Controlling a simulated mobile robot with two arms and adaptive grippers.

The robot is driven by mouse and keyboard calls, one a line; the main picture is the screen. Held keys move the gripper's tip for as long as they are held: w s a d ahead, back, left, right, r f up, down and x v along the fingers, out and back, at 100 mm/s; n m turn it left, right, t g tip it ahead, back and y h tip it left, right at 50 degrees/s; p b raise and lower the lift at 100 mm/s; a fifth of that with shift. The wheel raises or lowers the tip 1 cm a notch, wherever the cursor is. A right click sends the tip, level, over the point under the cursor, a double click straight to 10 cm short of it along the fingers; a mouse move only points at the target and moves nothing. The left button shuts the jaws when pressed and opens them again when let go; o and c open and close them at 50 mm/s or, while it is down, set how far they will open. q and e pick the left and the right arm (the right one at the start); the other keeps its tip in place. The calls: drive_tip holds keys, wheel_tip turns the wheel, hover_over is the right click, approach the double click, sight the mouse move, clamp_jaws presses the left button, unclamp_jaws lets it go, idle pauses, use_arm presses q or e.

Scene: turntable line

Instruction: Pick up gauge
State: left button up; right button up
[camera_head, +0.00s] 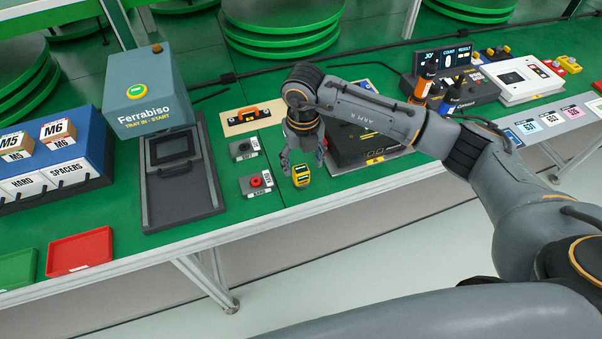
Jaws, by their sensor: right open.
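The gauge appears to be the small yellow device with a dark face (301,176) on the green table near its front edge. My right gripper (302,163) points down directly over it, with the fingers spread at its upper end. The gripper is open. I cannot tell whether the fingers touch the device, and its upper part is partly hidden. My left gripper is not in view.
Two small grey button boxes, one with a red button (257,183), stand just left of the gripper. A black unit (368,150) is close on the right, partly behind my arm. The Ferrabiso tray station (184,185) stands further left.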

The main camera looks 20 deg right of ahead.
sight(301, 168)
drive_tip(key=f, duration=0.2)
drive_tip(key=f+p, duration=0.1)
drive_tip(key=f, duration=0.2)
drive_tip(key=shift+w+a, duration=0.15)
drive_tip(key=shift+w, duration=0.05)
drive_tip(key=shift+r, duration=0.1)
clamp_jaws()
